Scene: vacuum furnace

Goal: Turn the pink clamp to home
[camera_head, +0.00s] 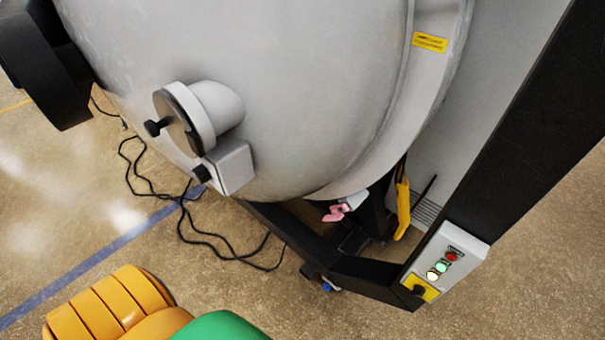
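The pink clamp (337,212) is a small pink piece low on the furnace. It sits just under the lower edge of the large grey furnace body (270,80), next to a small light-coloured block. It is partly in shadow, and its exact turn is too small to tell. Neither my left gripper nor my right gripper is in view.
A control box (445,262) with lit buttons and a yellow-based switch sits on the black frame (370,275) at the right. A yellow handle (402,208) hangs beside the clamp. Black cables (185,205) lie on the floor. A round port (190,115) juts from the furnace.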

